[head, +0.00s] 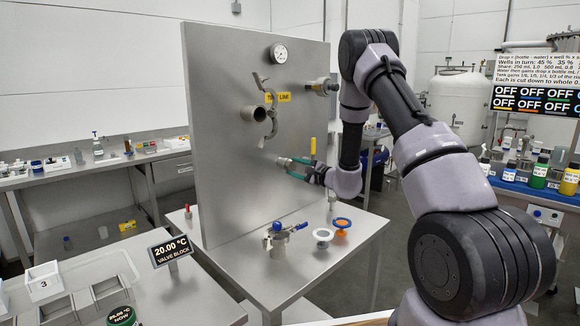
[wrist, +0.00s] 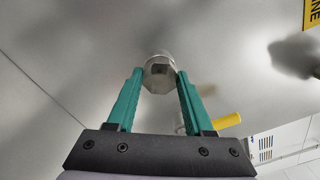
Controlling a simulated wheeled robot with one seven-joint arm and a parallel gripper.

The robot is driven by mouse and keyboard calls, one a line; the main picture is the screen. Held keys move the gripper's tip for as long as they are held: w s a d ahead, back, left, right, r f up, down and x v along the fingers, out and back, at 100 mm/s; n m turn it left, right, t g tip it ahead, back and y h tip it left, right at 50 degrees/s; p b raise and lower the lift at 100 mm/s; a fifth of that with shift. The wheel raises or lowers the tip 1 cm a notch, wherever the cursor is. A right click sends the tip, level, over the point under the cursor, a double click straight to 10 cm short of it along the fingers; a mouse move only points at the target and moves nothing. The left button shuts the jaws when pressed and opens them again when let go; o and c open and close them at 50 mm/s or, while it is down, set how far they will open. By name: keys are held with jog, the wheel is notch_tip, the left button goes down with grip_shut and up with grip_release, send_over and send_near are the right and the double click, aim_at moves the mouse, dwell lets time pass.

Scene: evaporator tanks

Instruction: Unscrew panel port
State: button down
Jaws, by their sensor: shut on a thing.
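The panel port (head: 283,161) is a small silver fitting low on the upright grey steel panel (head: 225,130). My gripper (head: 291,167), with green fingers, reaches it from the right. In the wrist view my gripper (wrist: 160,82) has its fingertips on both sides of the port's faceted metal end (wrist: 160,72), shut on it. The port stands against the panel face; its thread and base are hidden.
A yellow-handled part (head: 313,146) is close beside my gripper, also in the wrist view (wrist: 227,121). Above are an open pipe (head: 254,115) and a gauge (head: 279,54).

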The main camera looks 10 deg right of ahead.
jog(key=shift+s+a+f+n, duration=0.1)
jog(key=shift+a+n, duration=0.05)
jog(key=shift+n, duration=0.95)
jog(key=n, duration=0.3)
jog(key=shift+n, duration=1)
jog(key=n, duration=0.4)
jog(key=shift+n, duration=0.6)
jog(key=n, duration=0.5)
jog(key=shift+f, duration=0.1)
